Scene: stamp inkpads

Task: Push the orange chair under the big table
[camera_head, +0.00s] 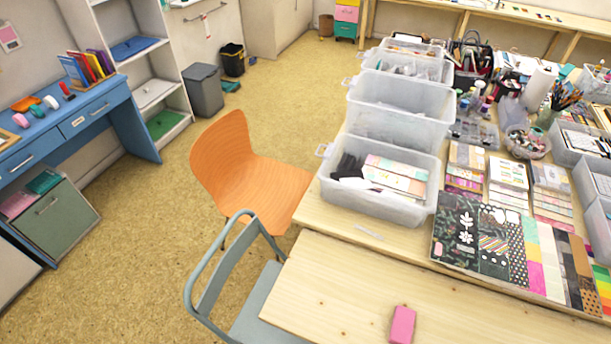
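The orange chair (228,150) stands on the floor left of the big table (312,211). Its tall curved back faces left, away from the table. Its seat (268,188) points toward the table, and the seat's right edge meets the table's left edge in the picture; I cannot tell how far it reaches under. The chair's legs are mostly hidden. The big table carries clear plastic bins, papers and craft supplies. My gripper is not in view.
A grey-blue chair (207,290) stands close in front of the orange chair, at a nearer wooden tabletop (340,290) with a pink block (402,325). A blue desk (135,120), white shelves and a grey bin (203,90) line the left. Open floor (140,240) lies between.

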